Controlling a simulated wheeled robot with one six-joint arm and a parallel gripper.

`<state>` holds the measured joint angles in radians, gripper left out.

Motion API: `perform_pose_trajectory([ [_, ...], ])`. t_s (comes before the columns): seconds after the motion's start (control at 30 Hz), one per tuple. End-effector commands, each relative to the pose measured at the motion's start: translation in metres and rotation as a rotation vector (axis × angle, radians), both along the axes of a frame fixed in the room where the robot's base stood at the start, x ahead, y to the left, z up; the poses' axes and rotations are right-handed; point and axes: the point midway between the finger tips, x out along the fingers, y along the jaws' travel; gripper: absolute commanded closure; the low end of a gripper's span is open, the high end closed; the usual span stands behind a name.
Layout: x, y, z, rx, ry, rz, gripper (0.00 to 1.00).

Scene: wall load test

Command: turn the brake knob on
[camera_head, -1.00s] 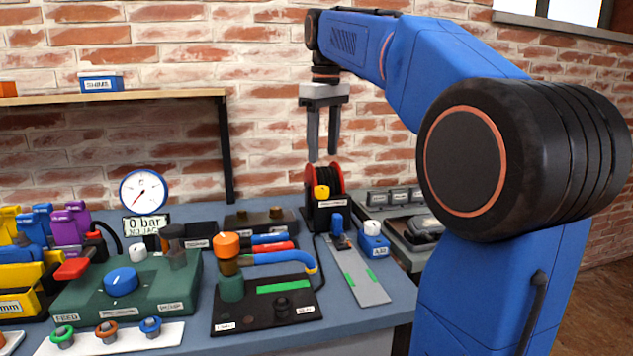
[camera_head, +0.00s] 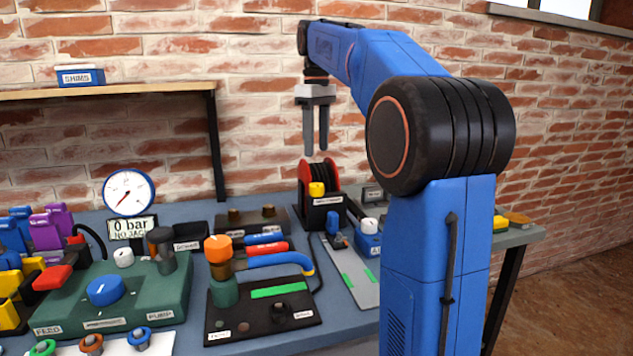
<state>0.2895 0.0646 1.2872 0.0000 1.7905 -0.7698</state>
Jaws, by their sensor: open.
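The black reel unit (camera_head: 322,214) stands at the back right of the bench. It has a red-rimmed drum (camera_head: 318,174) and a yellow knob (camera_head: 317,188) on its front. The small label below the knob is too small to read, so I cannot confirm it is the brake knob. My gripper (camera_head: 315,148) hangs above the reel unit with its fingers pointing down. It is open and empty, and appears apart from the drum. My arm hides part of the bench to the right.
A green panel (camera_head: 75,300) with a blue knob (camera_head: 105,290) and a red lever is at left. A dial gauge (camera_head: 129,193) reads 0 bar. A black board (camera_head: 262,318) carries an orange-topped valve (camera_head: 218,249) and blue hose. A shelf (camera_head: 150,90) juts from the wall.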

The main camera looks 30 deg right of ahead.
Motion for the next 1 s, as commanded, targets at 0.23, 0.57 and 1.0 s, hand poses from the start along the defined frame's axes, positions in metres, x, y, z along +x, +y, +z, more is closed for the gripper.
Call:
perform_pose_trajectory([
  [0.23, -0.001, 0.0, -0.044, 0.0, 0.001, 0.0, 0.49],
  [0.57, 0.0, 0.0, -0.094, 0.0, 0.0, 0.0, 0.49],
  [1.0, 0.0, 0.0, -0.109, 0.0, 0.0, 0.0, 0.49],
])
